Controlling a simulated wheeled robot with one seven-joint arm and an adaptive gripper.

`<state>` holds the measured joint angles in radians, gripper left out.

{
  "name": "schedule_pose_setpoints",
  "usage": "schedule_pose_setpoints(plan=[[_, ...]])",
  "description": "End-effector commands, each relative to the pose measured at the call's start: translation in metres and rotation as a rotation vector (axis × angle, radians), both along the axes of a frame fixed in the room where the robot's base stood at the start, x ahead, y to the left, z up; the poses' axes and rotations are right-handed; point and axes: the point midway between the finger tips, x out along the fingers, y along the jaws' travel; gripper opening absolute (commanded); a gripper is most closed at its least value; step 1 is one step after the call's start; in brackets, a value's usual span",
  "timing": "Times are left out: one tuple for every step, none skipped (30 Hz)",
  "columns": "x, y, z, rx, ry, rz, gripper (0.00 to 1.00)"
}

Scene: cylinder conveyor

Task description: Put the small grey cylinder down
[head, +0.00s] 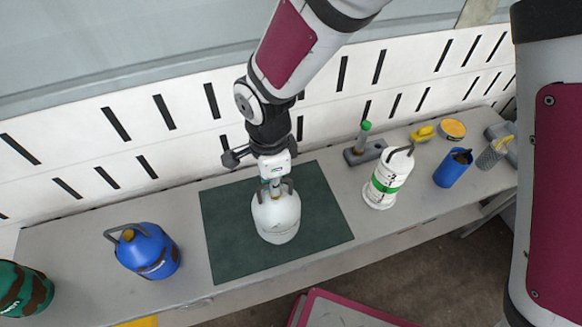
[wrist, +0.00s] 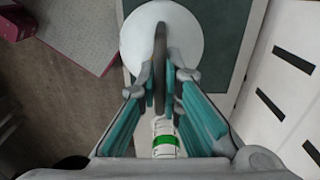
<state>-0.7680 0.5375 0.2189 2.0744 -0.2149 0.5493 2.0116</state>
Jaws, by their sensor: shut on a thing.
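The small grey cylinder (head: 276,217), pale grey with a dark handle on top, is upright over the dark green mat (head: 225,255). My gripper (head: 275,183) is above it, shut on its handle. In the wrist view the cylinder's round pale top (wrist: 188,35) lies beyond the fingertips, with the dark handle between the fingers of my gripper (wrist: 161,78). I cannot tell whether the cylinder's base touches the mat; its underside is hidden.
A blue cylinder (head: 148,252) and a green one (head: 22,288) stand on the grey table to the left. A white cylinder with a green band (head: 388,180) stands right of the mat. A blue cup (head: 452,170) is farther right. The mat around the held cylinder is clear.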

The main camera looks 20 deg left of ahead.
Motion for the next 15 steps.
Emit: schedule_pose_setpoints(plan=[[0.002, 0.002, 0.001, 0.003, -0.002, 0.001, 0.00], [0.002, 0.003, 0.001, 0.003, -0.002, 0.000, 0.00], [0.002, 0.003, 0.001, 0.003, -0.002, 0.000, 0.00], [0.002, 0.003, 0.000, 0.003, -0.002, 0.001, 0.00], [0.002, 0.003, -0.001, 0.002, -0.002, 0.001, 0.00], [0.002, 0.003, -0.003, 0.002, -0.002, 0.001, 0.00], [0.003, 0.003, -0.005, 0.001, -0.002, 0.002, 0.00], [0.003, 0.003, -0.007, 0.001, -0.002, 0.002, 0.00], [0.004, 0.002, -0.011, 0.001, -0.002, 0.002, 0.00], [0.004, 0.002, -0.014, 0.001, -0.001, 0.001, 0.00], [0.004, 0.002, -0.018, 0.001, 0.000, 0.001, 0.00], [0.004, 0.002, -0.022, 0.002, -0.001, 0.002, 0.00], [0.004, 0.003, -0.025, 0.002, -0.001, 0.002, 0.00], [0.004, 0.003, -0.028, 0.002, -0.001, 0.002, 0.00], [0.004, 0.003, -0.031, 0.002, -0.001, 0.003, 0.00]])
